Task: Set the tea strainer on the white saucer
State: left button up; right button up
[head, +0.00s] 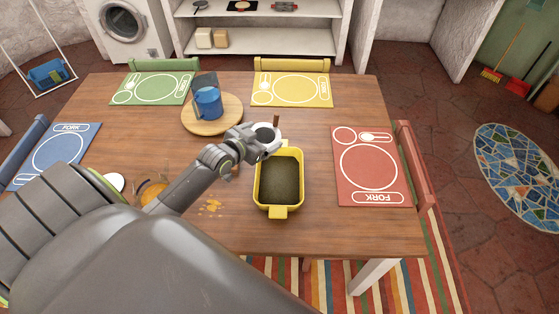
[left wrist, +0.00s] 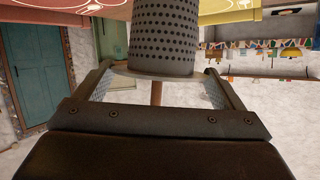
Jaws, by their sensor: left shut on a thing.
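My left gripper (head: 266,136) is over the middle of the table, just above and behind the yellow dish's far end. It is shut on the tea strainer, whose brown handle (head: 276,121) sticks up by the gripper. In the left wrist view the strainer (left wrist: 165,38) shows as a dark perforated cup with a pale flange and a brown stem between the fingers (left wrist: 158,88). A white round piece (head: 115,182), seemingly the white saucer, shows at the left beside my arm, which partly hides it. My right gripper is not in view.
A yellow dish (head: 281,209) with dark green inside stands right of my arm. A blue mug (head: 208,103) is on a round wooden board (head: 225,127). An orange item (head: 153,191) is half hidden by my arm. Red, yellow, green and blue placemats lie around the table (head: 330,230).

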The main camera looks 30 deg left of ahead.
pick_arm(q)
jog(key=shift+a+f+n+h+b, duration=0.1)
jog(key=shift+f+n+h+b, duration=0.2)
jog(key=shift+n+h+b, duration=0.15)
jog(key=shift+r, duration=0.1)
